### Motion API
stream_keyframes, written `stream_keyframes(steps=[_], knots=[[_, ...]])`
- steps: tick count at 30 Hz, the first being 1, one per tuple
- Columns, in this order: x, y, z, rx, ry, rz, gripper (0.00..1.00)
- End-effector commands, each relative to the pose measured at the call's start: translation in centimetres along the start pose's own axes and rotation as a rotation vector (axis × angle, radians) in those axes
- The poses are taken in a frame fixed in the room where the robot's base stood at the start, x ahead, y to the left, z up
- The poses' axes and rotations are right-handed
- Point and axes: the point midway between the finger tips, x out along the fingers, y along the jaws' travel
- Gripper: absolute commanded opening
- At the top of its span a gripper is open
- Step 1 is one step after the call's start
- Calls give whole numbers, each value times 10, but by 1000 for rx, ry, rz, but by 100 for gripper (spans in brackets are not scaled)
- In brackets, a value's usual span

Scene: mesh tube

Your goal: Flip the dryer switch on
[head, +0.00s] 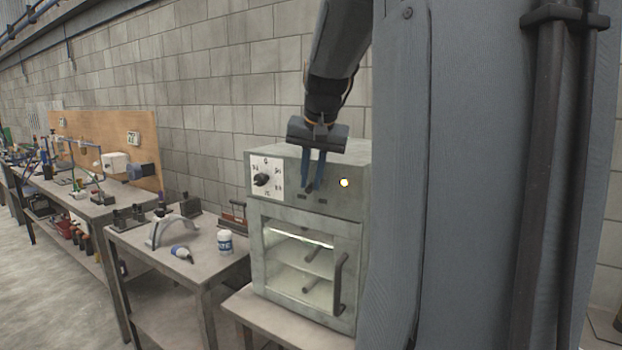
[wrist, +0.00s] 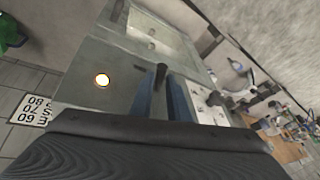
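The dryer (head: 258,235) is a grey metal box with a glass door; it also shows in the wrist view (wrist: 85,75). Its panel has a black dial on a white plate, a small dark switch lever (head: 308,188) and a glowing round lamp (head: 344,183). In the wrist view the lever (wrist: 161,72) and the lit lamp (wrist: 102,80) both show. My gripper (head: 313,186) points down at the panel. Its two blue fingers are a little apart, one on each side of the lever; I cannot tell whether either touches it. The lever's exact tilt is partly hidden.
The dryer door has a dark handle (head: 340,283). A workbench (head: 190,272) to the left holds a white bottle (head: 225,241) and tools. A longer bench stands farther left. A block wall is behind, and my grey column blocks the right side.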

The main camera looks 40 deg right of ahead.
Motion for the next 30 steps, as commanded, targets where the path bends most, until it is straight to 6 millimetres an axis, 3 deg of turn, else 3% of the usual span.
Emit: stream_keyframes(steps=[2, 14, 24, 30], knots=[[0, 0, 0, 0, 0, 0, 30], [-6, 0, 0, 1, 0, 0, 30], [-58, 0, 0, 1, 3, 0, 30], [-76, 0, 0, 1, 0, 0, 30]])
